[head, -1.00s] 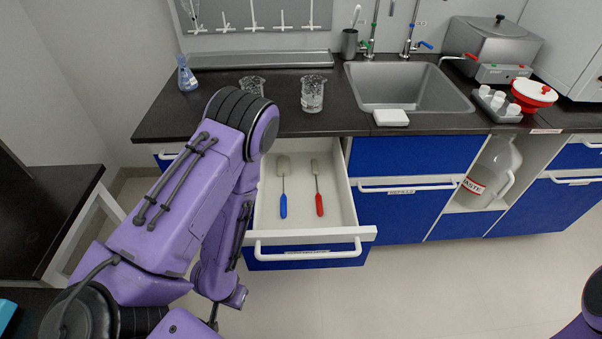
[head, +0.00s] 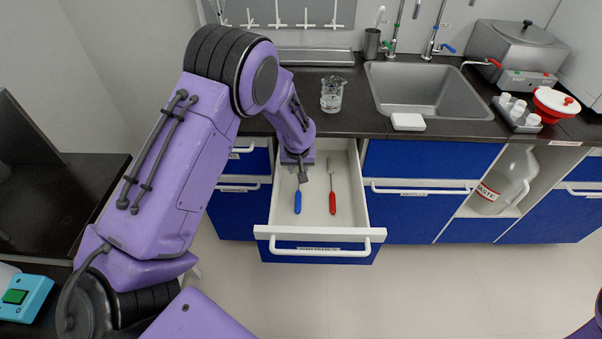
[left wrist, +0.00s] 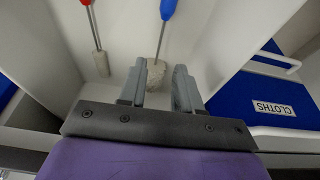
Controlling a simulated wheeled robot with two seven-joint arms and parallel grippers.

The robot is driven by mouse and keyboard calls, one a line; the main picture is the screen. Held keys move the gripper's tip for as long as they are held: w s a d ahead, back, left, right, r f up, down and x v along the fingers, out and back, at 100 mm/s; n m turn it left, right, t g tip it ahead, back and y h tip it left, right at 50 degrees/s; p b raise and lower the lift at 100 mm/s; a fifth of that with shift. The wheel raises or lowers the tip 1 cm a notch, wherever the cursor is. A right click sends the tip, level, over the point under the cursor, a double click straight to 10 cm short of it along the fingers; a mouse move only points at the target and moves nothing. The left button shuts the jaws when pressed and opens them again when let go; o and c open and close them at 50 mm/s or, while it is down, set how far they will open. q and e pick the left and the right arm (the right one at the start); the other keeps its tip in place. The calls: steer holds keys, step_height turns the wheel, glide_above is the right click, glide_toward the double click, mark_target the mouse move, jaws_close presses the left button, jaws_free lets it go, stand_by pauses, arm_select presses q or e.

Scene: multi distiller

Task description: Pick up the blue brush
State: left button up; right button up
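The blue brush (head: 297,202) lies in the open drawer (head: 350,215), its blue handle toward the drawer front. The red brush (head: 332,203) lies parallel on its right. My left gripper (head: 303,172) is low over the back of the drawer, at the blue brush's head end, and partly hides it. In the left wrist view the gripper (left wrist: 160,84) is open, fingers apart. The pale head of the blue brush (left wrist: 156,72) appears between and beyond the fingertips; contact cannot be told. The red brush (left wrist: 101,62) is off to the left there. My right gripper is out of view.
The dark counter (head: 355,115) overhangs the back of the drawer. A glass beaker (head: 332,95) stands on it, left of the sink (head: 430,90). The drawer's side walls and front handle (head: 320,234) border the brushes. The floor in front is clear.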

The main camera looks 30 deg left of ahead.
arm_select(q)
steer(key=p+x, duration=0.1)
steer(key=x, duration=0.7)
steer(key=shift+f, duration=0.45)
jaws_close()
